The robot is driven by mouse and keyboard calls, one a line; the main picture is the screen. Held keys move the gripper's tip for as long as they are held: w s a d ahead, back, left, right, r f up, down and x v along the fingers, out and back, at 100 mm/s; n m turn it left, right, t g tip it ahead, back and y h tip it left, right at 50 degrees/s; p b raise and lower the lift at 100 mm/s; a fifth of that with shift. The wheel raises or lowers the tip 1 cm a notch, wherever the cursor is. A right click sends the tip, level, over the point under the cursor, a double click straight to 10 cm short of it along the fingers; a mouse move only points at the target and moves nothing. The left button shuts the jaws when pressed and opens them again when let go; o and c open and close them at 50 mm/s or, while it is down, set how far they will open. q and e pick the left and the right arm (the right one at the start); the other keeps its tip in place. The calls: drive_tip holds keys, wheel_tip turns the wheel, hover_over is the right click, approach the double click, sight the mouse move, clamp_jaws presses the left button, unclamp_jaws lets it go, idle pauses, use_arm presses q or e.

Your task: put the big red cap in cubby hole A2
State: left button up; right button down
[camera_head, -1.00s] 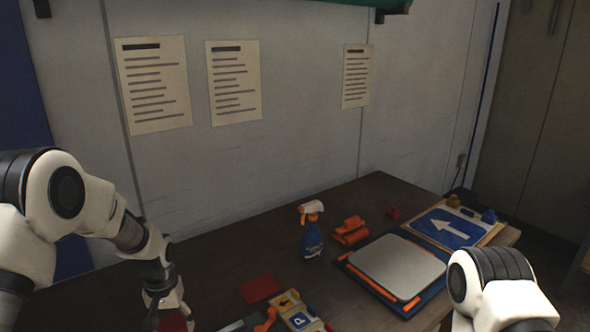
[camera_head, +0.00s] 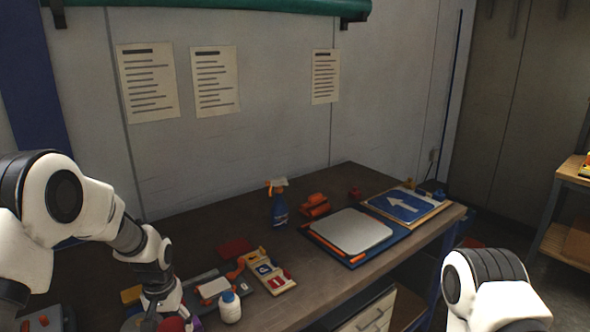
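A red rounded thing (camera_head: 172,324), which looks like the big red cap, shows at the bottom edge of the head view, at the fingers of my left gripper (camera_head: 164,315). It keeps its place under the gripper while the scene shifts, so the gripper appears shut on it. Its lower part is cut off by the frame. Of my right arm only a white and black link shows at the lower right; its gripper is out of view. I see no cubby hole marked A2.
White drawers (camera_head: 372,315) sit underneath. A wooden shelf (camera_head: 566,236) stands right, beyond open floor.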

use_arm(q)
drive_tip(key=s+d+f, duration=0.1)
drive_tip(key=s+d+f+b, duration=0.1)
drive_tip(key=d+f, duration=0.1)
drive_tip(key=s+d+f+b, duration=0.1)
drive_tip(key=d+f, duration=0.1)
drive_tip(key=shift+s+d+f, duration=0.15)
drive_tip(key=shift+s+d, duration=0.05)
drive_tip(key=shift+m, duration=0.4)
drive_tip(key=shift+s+d+f, duration=0.45)
drive_tip(key=shift+s+d, duration=0.1)
drive_tip(key=shift+s, duration=0.25)
drive_tip(key=shift+s+d+f, duration=0.45)
drive_tip(key=shift+s+d, duration=0.05)
drive_tip(key=shift+s, duration=0.3)
use_arm(e)
drive_tip(key=shift+w+a+f, duration=0.1)
drive_tip(key=shift+w+f, duration=0.15)
drive_tip(key=shift+f, duration=0.65)
drive_tip(key=shift+w+a+f, duration=0.1)
drive_tip(key=shift+w+f, duration=0.1)
drive_tip(key=shift+f, duration=0.65)
